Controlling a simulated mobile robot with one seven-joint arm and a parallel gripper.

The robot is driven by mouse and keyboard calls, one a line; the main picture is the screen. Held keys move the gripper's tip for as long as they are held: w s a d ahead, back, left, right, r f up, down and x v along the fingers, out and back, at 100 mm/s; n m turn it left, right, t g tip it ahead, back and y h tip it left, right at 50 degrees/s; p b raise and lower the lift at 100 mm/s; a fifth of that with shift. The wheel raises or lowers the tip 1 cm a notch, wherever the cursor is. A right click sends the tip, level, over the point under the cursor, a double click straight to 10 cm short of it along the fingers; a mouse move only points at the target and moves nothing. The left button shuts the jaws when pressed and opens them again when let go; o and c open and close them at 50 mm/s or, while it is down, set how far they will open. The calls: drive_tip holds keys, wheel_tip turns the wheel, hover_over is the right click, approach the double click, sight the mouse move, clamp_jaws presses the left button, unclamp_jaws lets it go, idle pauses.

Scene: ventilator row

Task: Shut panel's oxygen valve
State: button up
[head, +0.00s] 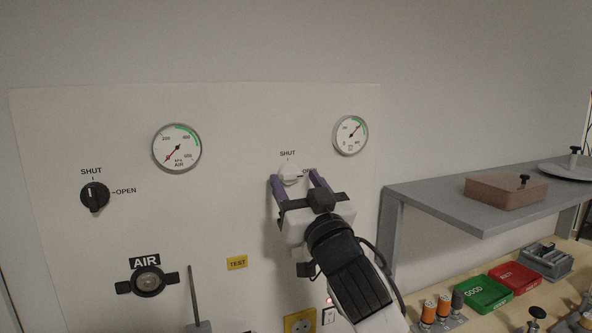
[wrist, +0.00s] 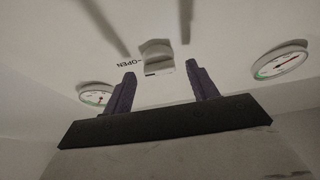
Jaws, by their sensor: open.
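The white valve knob (head: 289,171) is on the right half of the wall panel (head: 120,232), below the right gauge (head: 350,135). Its dark mark appears to point right toward OPEN; SHUT is printed above it. The right gauge's needle points up right, by its green band.
A black knob (head: 94,196) at the left points to SHUT, beneath the AIR gauge (head: 177,147). An AIR outlet (head: 148,282) and a yellow TEST label (head: 237,263) are lower. A grey shelf (head: 440,205) juts out at right, above a bench with green (head: 482,294) and red (head: 515,278) trays.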

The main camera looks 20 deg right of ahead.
drive_tip(key=shift+w+r, duration=0.15)
drive_tip(key=shift+w, duration=0.35)
drive_tip(key=c, duration=1)
